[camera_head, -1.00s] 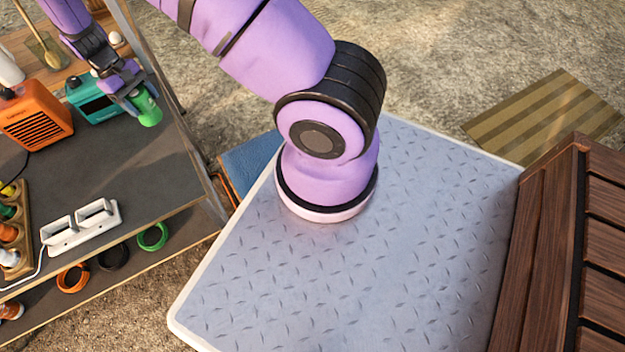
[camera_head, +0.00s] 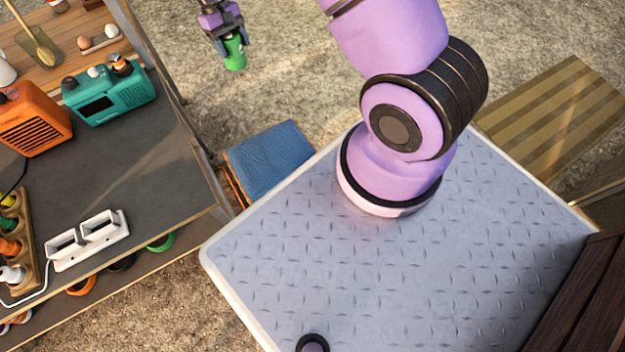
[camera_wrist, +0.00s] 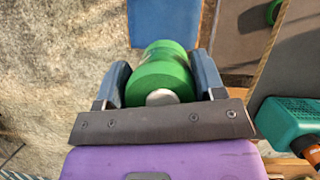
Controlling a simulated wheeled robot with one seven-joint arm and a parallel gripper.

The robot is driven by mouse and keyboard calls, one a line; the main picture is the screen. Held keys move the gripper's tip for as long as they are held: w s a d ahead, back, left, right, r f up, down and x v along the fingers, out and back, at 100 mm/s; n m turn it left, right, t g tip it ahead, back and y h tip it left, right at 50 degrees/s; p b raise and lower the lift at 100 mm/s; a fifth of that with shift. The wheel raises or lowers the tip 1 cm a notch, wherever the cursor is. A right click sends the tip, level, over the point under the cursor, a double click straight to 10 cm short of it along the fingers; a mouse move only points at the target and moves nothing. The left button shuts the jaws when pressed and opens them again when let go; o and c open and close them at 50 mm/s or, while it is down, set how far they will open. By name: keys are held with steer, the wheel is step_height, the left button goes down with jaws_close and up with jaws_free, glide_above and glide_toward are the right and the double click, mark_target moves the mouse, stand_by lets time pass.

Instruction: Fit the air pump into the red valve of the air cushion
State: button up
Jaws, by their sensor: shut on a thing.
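My gripper (camera_head: 228,40) is shut on a green rounded thing that looks like the air pump (camera_head: 235,56). It holds it in the air above the gravel, right of the van's shelf. The wrist view shows the green pump (camera_wrist: 160,72) between the two blue-grey fingers of my gripper (camera_wrist: 160,88). A blue textured pad (camera_head: 268,158), possibly the air cushion, lies low between the shelf and my grey base; I cannot tell for sure. A blue surface also shows beyond the pump in the wrist view (camera_wrist: 165,20). I cannot make out a red valve.
The dark shelf (camera_head: 130,165) at left carries a teal radio (camera_head: 110,97), an orange heater-like box (camera_head: 35,120) and a white power strip (camera_head: 88,240). A striped mat (camera_head: 550,115) and dark wooden slats (camera_head: 575,315) are at right. The gravel around the gripper is clear.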

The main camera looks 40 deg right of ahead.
steer(key=shift+f, duration=0.1)
steer(key=shift+s+d+r+x, duration=0.35)
steer(key=shift+s+d+x, duration=0.5)
steer(key=shift+x, duration=8.45)
steer(key=shift+s+d+r+x, duration=0.3)
steer(key=shift+s+d+x, duration=0.55)
steer(key=shift+x, duration=8.5)
steer(key=shift+s+d+r+x, duration=0.35)
steer(key=shift+s+d+x, duration=0.5)
steer(key=shift+x, duration=8.45)
